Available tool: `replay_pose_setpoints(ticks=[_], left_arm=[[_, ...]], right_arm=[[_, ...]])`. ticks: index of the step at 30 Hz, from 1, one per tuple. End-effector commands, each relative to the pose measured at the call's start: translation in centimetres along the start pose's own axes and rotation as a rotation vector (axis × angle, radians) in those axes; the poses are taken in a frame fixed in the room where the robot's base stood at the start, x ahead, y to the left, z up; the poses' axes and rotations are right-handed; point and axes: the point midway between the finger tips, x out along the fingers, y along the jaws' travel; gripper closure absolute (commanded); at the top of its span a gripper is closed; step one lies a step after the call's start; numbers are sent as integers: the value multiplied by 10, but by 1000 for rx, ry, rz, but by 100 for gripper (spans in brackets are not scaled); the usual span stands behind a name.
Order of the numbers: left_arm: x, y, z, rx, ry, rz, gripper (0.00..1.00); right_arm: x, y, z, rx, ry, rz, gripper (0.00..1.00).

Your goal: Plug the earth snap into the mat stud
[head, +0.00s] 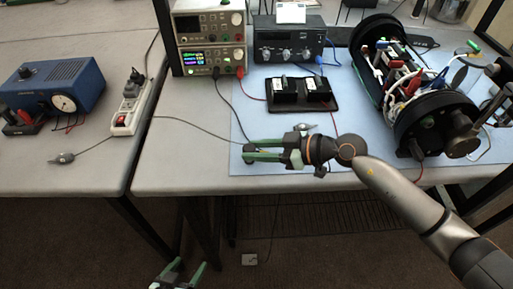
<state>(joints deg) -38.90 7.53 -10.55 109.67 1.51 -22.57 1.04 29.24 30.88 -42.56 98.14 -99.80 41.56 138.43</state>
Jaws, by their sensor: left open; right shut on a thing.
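My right gripper (247,151) reaches in from the right over the front left part of the blue mat (240,115), its green fingers pointing left. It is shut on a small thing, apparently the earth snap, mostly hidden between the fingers. A thin dark lead runs from the left bench to the fingertips. My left gripper (182,272) is open and empty at the bottom edge, low in front of the benches. I cannot make out the mat stud. A small silvery piece (305,127) lies on the mat just behind the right gripper.
A black tray (300,94), stacked power supplies (210,38) and a black instrument (288,42) are behind. A power strip (130,106), grey clip (62,157) and blue box (55,86) occupy the left bench.

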Motion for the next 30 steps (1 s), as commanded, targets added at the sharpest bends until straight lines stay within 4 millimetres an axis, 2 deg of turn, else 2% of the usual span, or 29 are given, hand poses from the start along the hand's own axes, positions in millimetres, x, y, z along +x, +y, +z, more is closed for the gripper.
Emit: replay_pose_setpoints(ticks=[15,16,24,30], left_arm=[[0,0,1,0,0,0,22],[0,0,0,0,0,0,22],[0,0,0,0,0,0,22],[0,0,0,0,0,0,22]], right_arm=[[4,0,9,1,0,0,100],[4,0,9,0,1,0,61],[4,0,9,0,0,0,31],[4,0,9,0,0,0,29]])
